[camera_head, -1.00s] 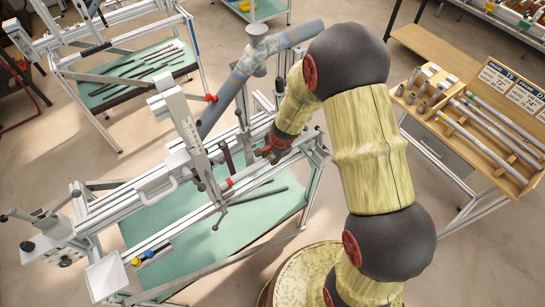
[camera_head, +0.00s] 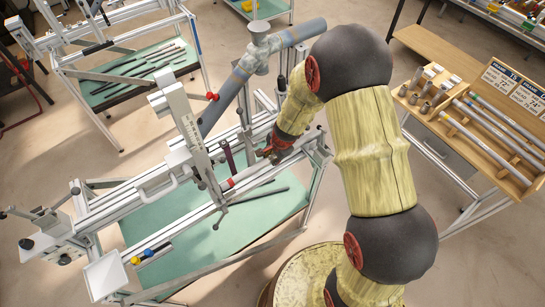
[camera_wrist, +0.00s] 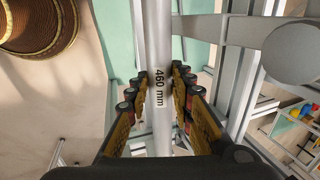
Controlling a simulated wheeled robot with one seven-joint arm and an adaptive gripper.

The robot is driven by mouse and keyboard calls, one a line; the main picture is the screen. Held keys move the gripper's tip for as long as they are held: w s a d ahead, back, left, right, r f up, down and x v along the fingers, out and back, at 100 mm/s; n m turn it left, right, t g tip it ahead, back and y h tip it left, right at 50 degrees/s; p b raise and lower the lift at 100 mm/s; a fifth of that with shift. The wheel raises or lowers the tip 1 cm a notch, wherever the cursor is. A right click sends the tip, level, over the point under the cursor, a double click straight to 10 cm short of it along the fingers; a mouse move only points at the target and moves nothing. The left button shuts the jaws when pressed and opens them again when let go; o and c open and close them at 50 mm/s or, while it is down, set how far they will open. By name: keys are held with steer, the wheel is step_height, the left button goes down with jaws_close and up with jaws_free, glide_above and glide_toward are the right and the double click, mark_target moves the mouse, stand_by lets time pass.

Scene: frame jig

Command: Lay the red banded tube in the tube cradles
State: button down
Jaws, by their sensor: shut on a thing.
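The red banded tube (camera_head: 246,178) is a slim silver tube with a red band near its left end in the head view. It lies along the frame jig (camera_head: 165,233), close to its rails. My gripper (camera_head: 272,153) is shut on the tube right of the band. In the wrist view the tube (camera_wrist: 159,40) runs lengthwise between the fingers (camera_wrist: 160,85) and bears the print "460 mm". My wrist and fingers cover part of it in the head view. I cannot make out the tube cradles, or whether the tube touches them.
A clamp post (camera_head: 188,135) stands over the jig left of the tube. A large grey pipe joint (camera_head: 262,55) rises behind. A wooden rack (camera_head: 475,140) with more tubes stands right. Dark bars lie on the green shelf (camera_head: 255,215) below the jig.

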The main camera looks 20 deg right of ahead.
steer(key=shift+f, duration=0.2)
steer(key=c, duration=1.6)
jaws_free()
steer(key=shift+o, duration=0.6)
steer(key=shift+r, duration=0.1)
steer(key=v, duration=1.2)
